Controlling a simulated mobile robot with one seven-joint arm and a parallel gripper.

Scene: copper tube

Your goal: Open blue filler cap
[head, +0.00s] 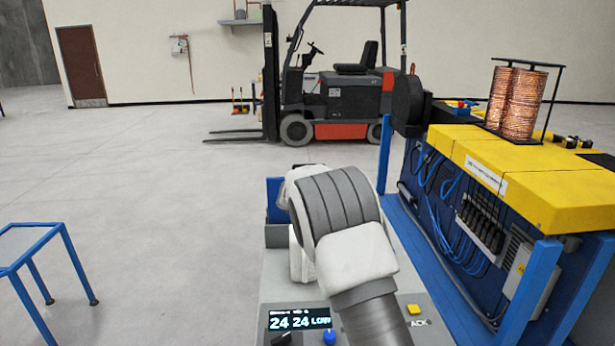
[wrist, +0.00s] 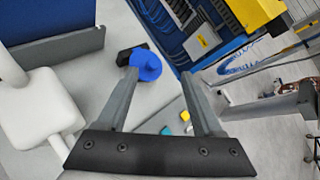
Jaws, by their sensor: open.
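A blue cap (wrist: 146,66) shows in the wrist view, with a dark piece (wrist: 128,54) beside it, above a light grey surface. My gripper (wrist: 158,76) is open, its two fingers apart and nothing held between them. The tip of the left finger overlaps the cap's left edge in the picture; I cannot tell whether they touch. The right finger is clear of the cap. In the head view my own arm hides the gripper and the cap.
A display (head: 300,318) reads "24 24 LOW", with a blue knob (head: 329,337) and yellow button (head: 413,309) nearby. A blue and yellow machine (head: 545,180) stands close on the right. A forklift (head: 340,90) is behind, a table (head: 30,243) left. Floor between is clear.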

